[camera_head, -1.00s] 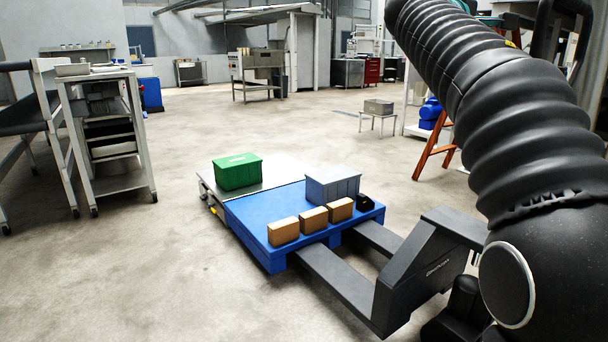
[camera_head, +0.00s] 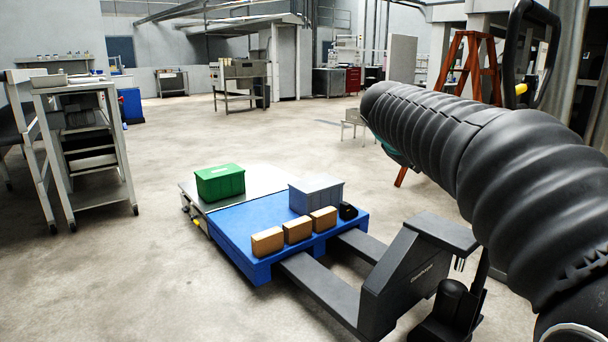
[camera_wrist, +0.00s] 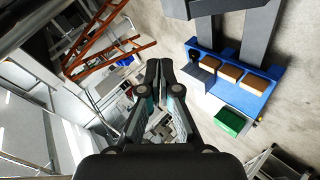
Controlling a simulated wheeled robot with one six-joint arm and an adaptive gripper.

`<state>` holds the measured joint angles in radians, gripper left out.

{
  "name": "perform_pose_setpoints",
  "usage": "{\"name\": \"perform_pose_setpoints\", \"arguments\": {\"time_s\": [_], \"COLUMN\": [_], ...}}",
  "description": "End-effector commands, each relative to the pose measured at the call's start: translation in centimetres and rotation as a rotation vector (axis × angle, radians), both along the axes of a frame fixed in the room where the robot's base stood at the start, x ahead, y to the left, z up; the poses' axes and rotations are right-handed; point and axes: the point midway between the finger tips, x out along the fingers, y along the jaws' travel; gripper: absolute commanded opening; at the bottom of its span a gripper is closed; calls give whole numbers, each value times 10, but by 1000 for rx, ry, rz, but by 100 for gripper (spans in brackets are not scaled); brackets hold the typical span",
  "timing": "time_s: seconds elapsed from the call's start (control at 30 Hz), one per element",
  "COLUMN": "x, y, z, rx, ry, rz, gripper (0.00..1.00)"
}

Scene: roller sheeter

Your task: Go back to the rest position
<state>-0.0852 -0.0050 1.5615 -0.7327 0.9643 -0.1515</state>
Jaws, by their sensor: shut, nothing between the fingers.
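My gripper (camera_wrist: 159,70) shows in the wrist view with its fingertips together and nothing between them. It is in the air, apart from the pallet and boxes. In the head view my black ribbed arm (camera_head: 480,140) spans the right side, and the gripper itself is hidden behind it.
A blue pallet (camera_head: 245,222) on a pallet jack (camera_head: 405,275) carries several brown boxes (camera_head: 297,230) and a grey crate (camera_head: 316,193). A green crate (camera_head: 220,182) sits on the metal plate behind. An orange ladder (camera_head: 470,65) stands back right. A shelf cart (camera_head: 85,150) stands left. Open floor lies between.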

Motion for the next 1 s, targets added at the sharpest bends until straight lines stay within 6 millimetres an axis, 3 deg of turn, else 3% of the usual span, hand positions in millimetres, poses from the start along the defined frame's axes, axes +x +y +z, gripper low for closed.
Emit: {"name": "perform_pose_setpoints", "arguments": {"time_s": [0.1, 0.3, 0.6, 0.77, 1.0], "x": [-51, -145, -277, -315, -323], "y": [15, 42, 76, 78, 75], "z": [-52, -128, -209, -223, -207], "rx": [180, 462, 760, 804, 809], "ry": [57, 137, 200, 179, 112], "rz": [-33, -122, -244, -256, -240], "gripper": [0, 0, 0, 0, 0]}}
